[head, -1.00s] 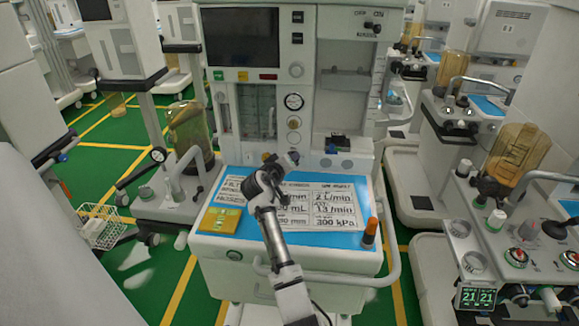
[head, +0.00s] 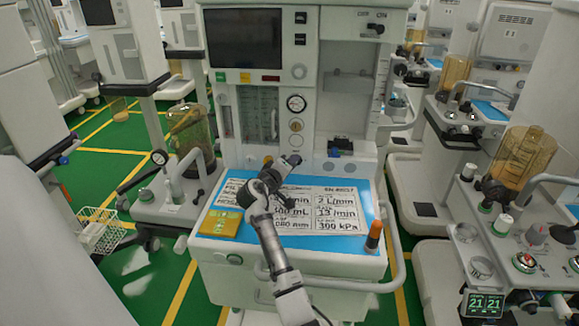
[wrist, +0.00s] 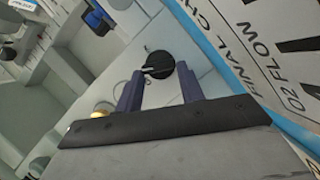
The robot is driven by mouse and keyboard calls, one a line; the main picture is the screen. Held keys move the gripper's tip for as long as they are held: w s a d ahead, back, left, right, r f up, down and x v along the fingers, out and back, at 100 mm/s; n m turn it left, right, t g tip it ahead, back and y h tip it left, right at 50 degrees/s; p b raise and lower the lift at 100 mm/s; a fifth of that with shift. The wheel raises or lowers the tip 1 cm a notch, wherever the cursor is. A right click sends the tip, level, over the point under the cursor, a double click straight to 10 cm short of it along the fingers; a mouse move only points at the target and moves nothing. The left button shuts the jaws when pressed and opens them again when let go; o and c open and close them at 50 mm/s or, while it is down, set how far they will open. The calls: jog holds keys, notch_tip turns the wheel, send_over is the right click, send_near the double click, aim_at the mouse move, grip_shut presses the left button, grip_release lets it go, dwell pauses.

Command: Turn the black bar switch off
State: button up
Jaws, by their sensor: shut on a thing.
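A round black bar switch (wrist: 159,65) with a pale line on its raised bar shows in the wrist view, on the white front of the middle cart above the blue top. My gripper (wrist: 160,80) has its two dark fingers on either side of the switch and is shut on it. In the head view my gripper (head: 290,162) reaches the cart's lower front panel and hides the switch there. The switch's lettering and its exact setting cannot be read.
Another small dark switch (head: 376,28) sits under lettering at the cart's upper right. A printed card (head: 320,210), a yellow box (head: 220,222) and an orange-capped bottle (head: 373,237) are on the blue top. Other carts stand close on both sides.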

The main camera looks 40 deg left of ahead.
jog(key=o, duration=1)
jog(key=shift+s, duration=0.15)
jog(key=b+v, duration=0.3)
jog(key=v, duration=0.9)
jog(key=shift+s, duration=0.4)
jog(key=shift+s+d+r, duration=0.1)
jog(key=shift+s+d, duration=0.05)
jog(key=shift+s, duration=0.2)
jog(key=shift+c, duration=0.4)
